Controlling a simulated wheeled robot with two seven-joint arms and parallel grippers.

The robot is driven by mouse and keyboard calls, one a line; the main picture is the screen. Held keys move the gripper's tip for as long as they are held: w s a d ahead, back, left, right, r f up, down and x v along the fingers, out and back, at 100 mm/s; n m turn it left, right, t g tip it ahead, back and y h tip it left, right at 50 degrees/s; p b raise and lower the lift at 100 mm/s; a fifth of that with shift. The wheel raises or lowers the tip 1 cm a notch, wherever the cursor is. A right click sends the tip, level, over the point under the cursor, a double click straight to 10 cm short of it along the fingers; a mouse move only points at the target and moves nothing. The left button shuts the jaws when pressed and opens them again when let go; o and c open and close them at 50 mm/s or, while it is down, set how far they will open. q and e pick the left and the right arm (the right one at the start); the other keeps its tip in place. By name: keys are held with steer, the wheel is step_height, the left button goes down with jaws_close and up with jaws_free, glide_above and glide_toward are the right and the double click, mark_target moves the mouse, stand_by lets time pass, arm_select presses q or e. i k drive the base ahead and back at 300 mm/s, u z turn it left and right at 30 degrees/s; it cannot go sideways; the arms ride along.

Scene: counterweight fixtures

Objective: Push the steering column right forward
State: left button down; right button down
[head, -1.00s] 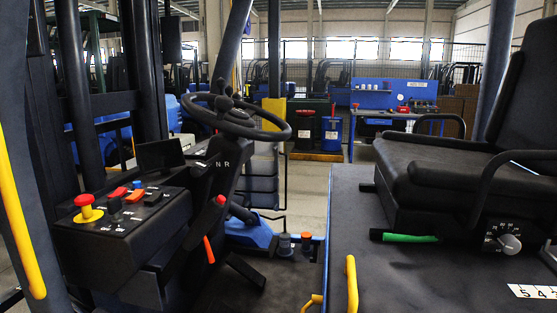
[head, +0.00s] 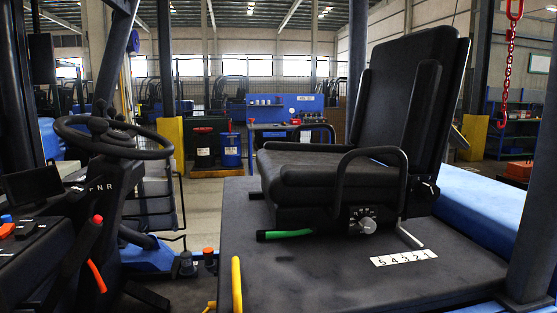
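The steering column (head: 100,205) stands at the left of the head view, dark and tilted, with the letters F N R on its upper part. The black steering wheel (head: 112,137) with a knob sits on top of it. A lever with a red tip and an orange handle (head: 96,276) is beside the column. Neither of my grippers shows in the head view, and nothing is seen touching the column or the wheel.
A black seat (head: 335,165) with armrests stands on a dark deck (head: 300,270), with a green handle (head: 285,234) below it. A yellow grab bar (head: 237,285) rises at the deck's front left. A dark control console (head: 30,245) is at the far left. Open floor lies behind.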

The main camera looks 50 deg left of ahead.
mark_target(106, 200)
steer(key=z, duration=0.4)
steer(key=k, duration=1.15)
steer(key=u, duration=1.2)
steer(key=i, duration=1)
